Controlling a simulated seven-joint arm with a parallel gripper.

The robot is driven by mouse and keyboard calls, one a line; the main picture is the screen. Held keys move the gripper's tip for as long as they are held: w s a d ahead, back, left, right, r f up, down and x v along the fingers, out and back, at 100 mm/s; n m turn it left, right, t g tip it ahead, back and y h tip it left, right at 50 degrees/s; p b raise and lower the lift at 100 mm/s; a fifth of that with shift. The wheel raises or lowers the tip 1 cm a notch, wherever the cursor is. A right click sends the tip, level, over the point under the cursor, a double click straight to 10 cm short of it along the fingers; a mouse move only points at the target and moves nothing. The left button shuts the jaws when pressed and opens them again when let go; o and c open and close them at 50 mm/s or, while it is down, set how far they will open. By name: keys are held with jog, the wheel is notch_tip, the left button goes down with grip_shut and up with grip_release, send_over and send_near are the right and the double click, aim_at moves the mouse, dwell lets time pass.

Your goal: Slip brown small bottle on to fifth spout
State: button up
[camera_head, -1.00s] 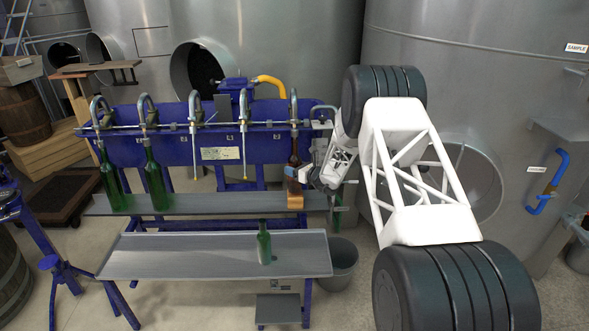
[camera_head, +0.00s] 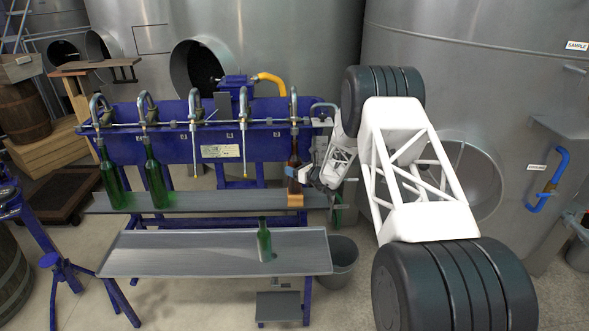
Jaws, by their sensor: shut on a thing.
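The brown small bottle (camera_head: 294,180) stands upright under the fifth spout (camera_head: 293,105), at the right end of the filler. The spout's lower end meets the bottle's neck and its tip is hidden, so it seems to be inside the neck. My gripper (camera_head: 300,175) reaches in from the right and is shut on the bottle's body. The bottle's base is close to the upper shelf (camera_head: 225,202), by an orange-tan block (camera_head: 295,200); whether it touches is hard to tell.
Green bottles hang at the first (camera_head: 111,180) and second (camera_head: 154,178) spouts. The third (camera_head: 194,140) and fourth (camera_head: 243,140) spouts are empty. Another green bottle (camera_head: 264,242) stands on the lower tray (camera_head: 180,255). A grey bucket (camera_head: 341,262) stands at right.

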jog(key=shift+f, duration=0.1)
jog(key=o, duration=1.5)
jog(key=shift+s+d, duration=0.1)
jog(key=v, duration=0.7)
jog(key=shift+s+d, duration=0.15)
jog(key=shift+d, duration=0.05)
